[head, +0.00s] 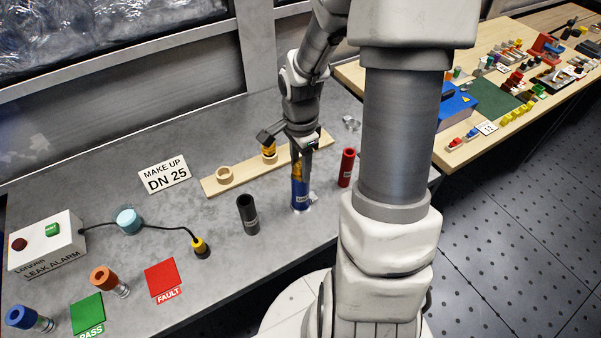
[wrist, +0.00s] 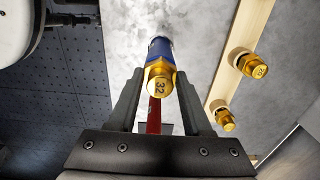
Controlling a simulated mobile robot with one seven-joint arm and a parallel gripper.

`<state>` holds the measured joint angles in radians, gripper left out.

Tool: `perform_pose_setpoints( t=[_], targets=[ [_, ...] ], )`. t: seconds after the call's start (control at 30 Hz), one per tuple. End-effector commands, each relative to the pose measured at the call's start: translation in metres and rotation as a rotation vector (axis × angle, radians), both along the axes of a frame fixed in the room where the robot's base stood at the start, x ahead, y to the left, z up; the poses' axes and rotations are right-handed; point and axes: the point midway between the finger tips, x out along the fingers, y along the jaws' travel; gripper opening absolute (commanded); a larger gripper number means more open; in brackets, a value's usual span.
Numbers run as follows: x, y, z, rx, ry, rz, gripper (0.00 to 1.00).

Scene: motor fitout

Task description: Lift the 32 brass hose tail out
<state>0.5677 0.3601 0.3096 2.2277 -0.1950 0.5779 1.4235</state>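The 32 brass hose tail (wrist: 159,80) has a hexagonal head marked "32". It sits in the top end of an upright blue hose (head: 300,194), which also shows behind it in the wrist view (wrist: 160,48). My gripper (head: 301,166) reaches down from above, one finger on each side of the brass head. In the wrist view my gripper's fingers (wrist: 160,74) appear to press against both sides of the head. The lower part of the tail is hidden inside the hose. The hose stands on the grey bench.
A wooden rack (head: 249,172) behind holds brass fittings (wrist: 252,66). A red hose (head: 346,168) stands close right, a black hose (head: 248,214) to the left. A "DN 25" sign (head: 164,175), fault pad (head: 163,280) and leak alarm (head: 46,243) lie further left.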

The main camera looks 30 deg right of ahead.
Motion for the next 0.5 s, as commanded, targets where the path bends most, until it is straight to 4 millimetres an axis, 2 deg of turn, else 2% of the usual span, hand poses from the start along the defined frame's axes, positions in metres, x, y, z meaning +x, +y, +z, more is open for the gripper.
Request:
perform_pose_setpoints(
  t=[0.03, 0.2, 0.5],
  targets=[
    [0.0000, 0.0000, 0.0001, 0.000, 0.000, 0.000, 0.33],
    [0.0000, -0.0001, 0.0002, 0.000, 0.000, 0.000, 0.02],
    [0.0002, -0.0001, 0.0005, 0.000, -0.001, 0.000, 0.00]
  ],
)
